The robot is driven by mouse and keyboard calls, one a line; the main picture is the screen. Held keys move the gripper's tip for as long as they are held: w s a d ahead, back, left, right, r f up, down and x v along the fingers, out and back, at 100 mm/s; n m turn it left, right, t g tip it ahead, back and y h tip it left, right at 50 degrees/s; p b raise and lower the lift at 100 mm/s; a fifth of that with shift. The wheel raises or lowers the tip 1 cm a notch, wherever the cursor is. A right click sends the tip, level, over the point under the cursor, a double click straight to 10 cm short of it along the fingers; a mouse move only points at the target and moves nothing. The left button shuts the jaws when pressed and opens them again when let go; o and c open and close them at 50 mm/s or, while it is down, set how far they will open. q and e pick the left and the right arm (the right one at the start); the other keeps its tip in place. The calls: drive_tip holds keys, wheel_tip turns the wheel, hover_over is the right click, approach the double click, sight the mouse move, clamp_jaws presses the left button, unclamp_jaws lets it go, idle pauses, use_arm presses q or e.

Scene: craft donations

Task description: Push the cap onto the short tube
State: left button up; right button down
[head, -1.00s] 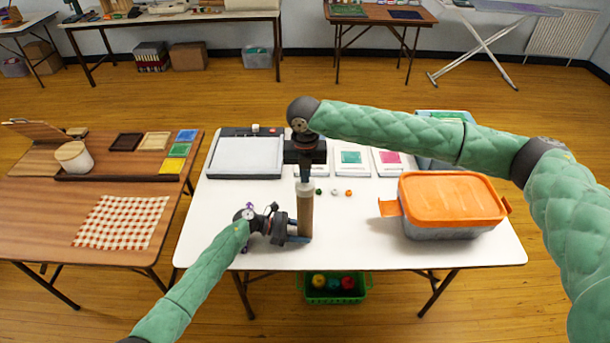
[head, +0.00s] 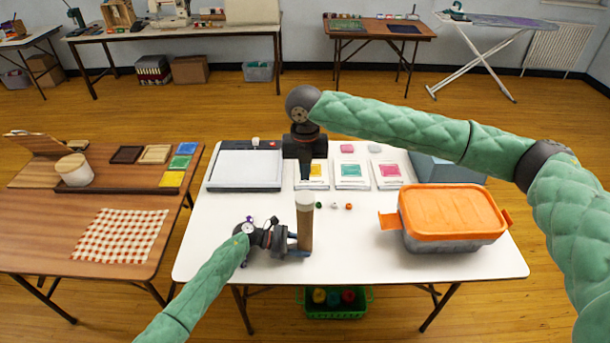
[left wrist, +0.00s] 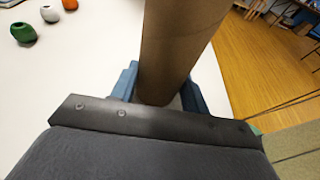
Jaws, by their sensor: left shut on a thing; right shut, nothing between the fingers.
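The short tube (head: 305,232), a brown cardboard cylinder, stands upright near the front middle of the white table. The pale cap (head: 304,198) sits on its top end; I cannot tell how deep it is in. My left gripper (head: 300,252) is shut on the tube near its lower end. In the left wrist view the tube (left wrist: 178,45) rises between the blue fingers (left wrist: 165,95), and its top is out of frame. My right gripper (head: 305,178) is shut and empty, pointing down above and behind the cap, with a gap between them.
An orange-lidded box (head: 452,212) stands on the right of the table. Several small coloured beads (head: 334,206) lie just right of the tube. A paper trimmer (head: 245,168) and colour cards (head: 352,172) lie at the back.

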use_arm(q)
drive_tip(key=o, duration=0.8)
drive_tip(key=shift+o, duration=0.2)
drive_tip(key=shift+a+b, duration=0.45)
drive_tip(key=shift+a, duration=0.15)
use_arm(e)
drive_tip(key=shift+f, duration=0.4)
use_arm(q)
drive_tip(key=b+v, duration=0.3)
drive_tip(key=v, duration=0.2)
drive_tip(key=shift+a, duration=0.2)
use_arm(e)
wheel_tip(320, 180, down, 3)
drive_tip(key=shift+r, duration=0.1)
use_arm(q)
drive_tip(key=shift+a+r, duration=0.35)
drive_tip(key=shift+a, duration=0.15)
use_arm(e)
drive_tip(key=shift+f, duration=0.25)
